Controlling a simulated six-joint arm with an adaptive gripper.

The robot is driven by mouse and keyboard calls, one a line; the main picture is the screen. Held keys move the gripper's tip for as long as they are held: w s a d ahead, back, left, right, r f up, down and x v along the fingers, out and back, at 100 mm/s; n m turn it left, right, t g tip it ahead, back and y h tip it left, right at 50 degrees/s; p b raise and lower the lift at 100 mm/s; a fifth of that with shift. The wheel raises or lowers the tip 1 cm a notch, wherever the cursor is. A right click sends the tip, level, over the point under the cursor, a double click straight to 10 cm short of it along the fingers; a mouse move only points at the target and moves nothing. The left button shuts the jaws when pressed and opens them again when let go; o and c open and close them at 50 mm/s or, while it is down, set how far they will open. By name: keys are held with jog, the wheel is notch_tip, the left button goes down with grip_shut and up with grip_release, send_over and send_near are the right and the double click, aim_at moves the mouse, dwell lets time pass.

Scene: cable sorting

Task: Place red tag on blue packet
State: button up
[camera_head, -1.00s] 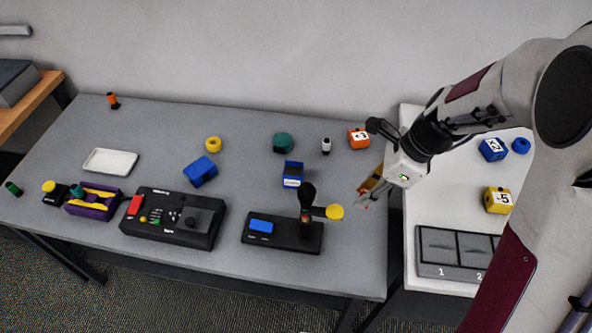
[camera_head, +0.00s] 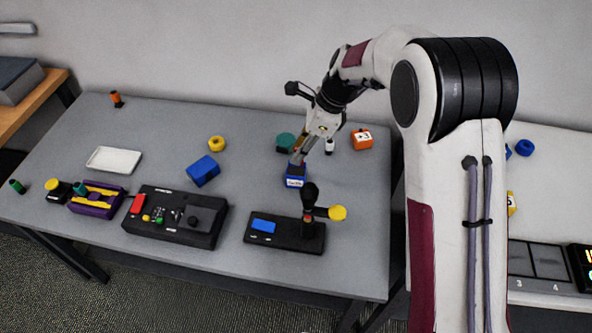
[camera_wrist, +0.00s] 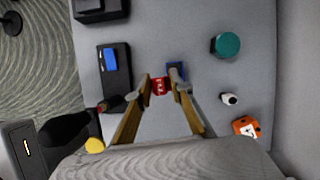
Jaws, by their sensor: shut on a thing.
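My gripper (camera_head: 297,160) is shut on a small red tag (camera_wrist: 159,86), which shows between the two fingertips in the wrist view. The blue packet (camera_head: 294,182) has a white label on its front and stands on the grey table. In the head view the fingertips are at its top edge. In the wrist view the packet (camera_wrist: 176,66) shows just beyond the right fingertip, partly hidden by it. I cannot tell whether tag and packet touch.
A teal piece (camera_head: 285,141), a white-and-black piece (camera_head: 330,146) and an orange numbered cube (camera_head: 362,139) stand close behind. A black device with a blue button and a yellow-tipped lever (camera_head: 285,234) is in front. A blue block (camera_head: 202,170) lies left.

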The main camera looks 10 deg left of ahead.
jog(key=w, duration=0.1)
jog(key=w+a+r, duration=0.1)
jog(key=r+m, duration=0.1)
jog(key=shift+w+a+r, duration=0.15)
jog(key=shift+w+a, duration=0.1)
jog(key=shift+w, duration=0.15)
send_over(290, 170)
jog(key=d, duration=0.2)
jog(key=shift+a+f, duration=0.15)
jog(key=shift+f, duration=3)
jog(key=shift+f, duration=0.1)
jog(key=shift+f, duration=1.8)
jog(key=shift+f, duration=0.15)
